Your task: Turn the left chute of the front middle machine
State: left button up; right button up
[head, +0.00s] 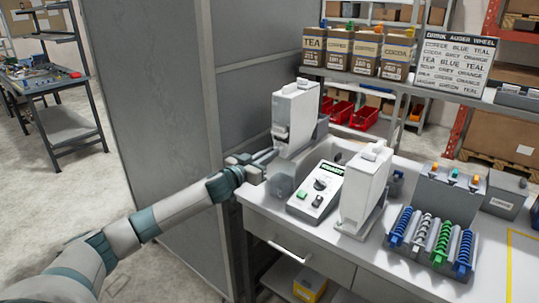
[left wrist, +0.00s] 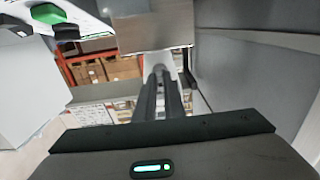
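A tall white dispenser machine (head: 295,112) stands upright at the left end of the counter, with a dark opening low on its front. A second white machine (head: 364,186) stands nearer the middle; I cannot tell its chutes apart. My left gripper (head: 268,156) is beside the lower front of the left-hand machine, close to its outlet. In the left wrist view the two dark fingers (left wrist: 164,88) lie nearly together, pointing under a grey machine body (left wrist: 150,27). Nothing clear shows between them; contact with a chute cannot be told. My right gripper is not in view.
A control box (head: 316,188) with a dial and green button stands between the machines. A rack of coloured augers (head: 432,240) is to the right. A tall grey partition (head: 175,90) stands close to my left arm. Ingredient boxes (head: 355,50) and a lettered sign (head: 456,62) are behind.

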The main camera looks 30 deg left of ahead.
pick_arm(q)
jog(key=shift+m, duration=0.3)
grip_shut()
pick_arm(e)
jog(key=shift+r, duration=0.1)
pick_arm(q)
jog(key=m+p, duration=0.1)
jog(key=m, duration=0.6)
jog(key=m+p, duration=0.1)
jog(key=m, duration=0.7)
jog(key=m+p, duration=0.1)
jog(key=m, duration=0.7)
jog(key=shift+d+f, duration=0.1)
jog(key=shift+f, duration=0.15)
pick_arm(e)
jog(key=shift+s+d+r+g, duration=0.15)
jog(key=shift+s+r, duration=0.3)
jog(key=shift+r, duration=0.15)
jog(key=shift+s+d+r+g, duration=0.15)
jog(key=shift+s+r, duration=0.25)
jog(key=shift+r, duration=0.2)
pick_arm(q)
jog(key=shift+m, duration=0.3)
jog(key=o, duration=0.7)
grip_release()
jog(key=shift+c, duration=0.2)
